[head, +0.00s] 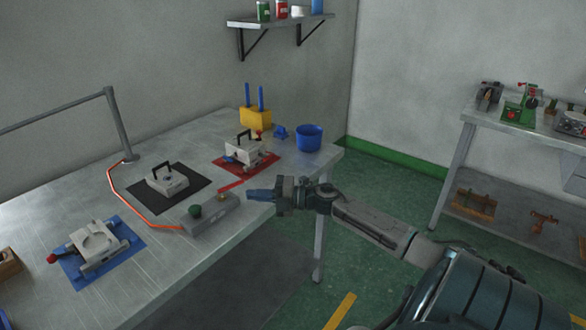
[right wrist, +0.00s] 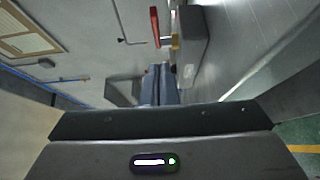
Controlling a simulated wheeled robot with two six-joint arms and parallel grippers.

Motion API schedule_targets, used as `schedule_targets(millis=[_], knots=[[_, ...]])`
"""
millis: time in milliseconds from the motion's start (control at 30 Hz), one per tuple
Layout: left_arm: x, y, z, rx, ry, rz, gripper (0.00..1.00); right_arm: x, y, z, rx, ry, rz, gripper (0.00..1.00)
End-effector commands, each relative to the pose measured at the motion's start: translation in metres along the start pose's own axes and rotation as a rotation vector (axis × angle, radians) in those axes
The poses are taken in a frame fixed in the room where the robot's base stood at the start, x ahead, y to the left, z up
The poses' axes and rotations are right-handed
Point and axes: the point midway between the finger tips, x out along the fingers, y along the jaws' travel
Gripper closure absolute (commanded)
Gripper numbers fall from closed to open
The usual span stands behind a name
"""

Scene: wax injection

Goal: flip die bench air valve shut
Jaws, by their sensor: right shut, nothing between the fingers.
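The air valve, with a brass body (head: 221,196) and a red lever (head: 232,185), sits at the back of a grey box (head: 212,213) on the die bench (head: 160,262). The lever points to the right and back in the head view. In the right wrist view the red lever (right wrist: 155,27), brass body (right wrist: 172,42) and grey box (right wrist: 192,40) lie beyond my fingertips. My right gripper (head: 250,195) is shut and empty, its blue fingers pointing left just right of the valve, apparently apart from it. It also shows in the right wrist view (right wrist: 158,68). My left gripper is not in view.
Dies stand on a red mat (head: 262,167), a black mat (head: 194,201) and a blue mat (head: 72,267). A blue bucket (head: 309,138) stands at the back right.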

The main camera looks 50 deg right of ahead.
Motion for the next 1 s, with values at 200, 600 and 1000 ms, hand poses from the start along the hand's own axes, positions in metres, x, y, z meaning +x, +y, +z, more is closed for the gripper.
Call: schedule_targets(millis=[200, 600, 1000], knots=[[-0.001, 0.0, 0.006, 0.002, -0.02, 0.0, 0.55, -0.021, -0.002, -0.001, 0.0, 0.001, -0.004, 1.0], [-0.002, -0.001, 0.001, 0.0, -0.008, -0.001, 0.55, -0.068, 0.0, -0.002, 0.003, 0.003, -0.006, 1.0], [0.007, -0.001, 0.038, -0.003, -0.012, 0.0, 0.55, -0.098, 0.001, -0.002, 0.001, 0.001, -0.001, 1.0]])
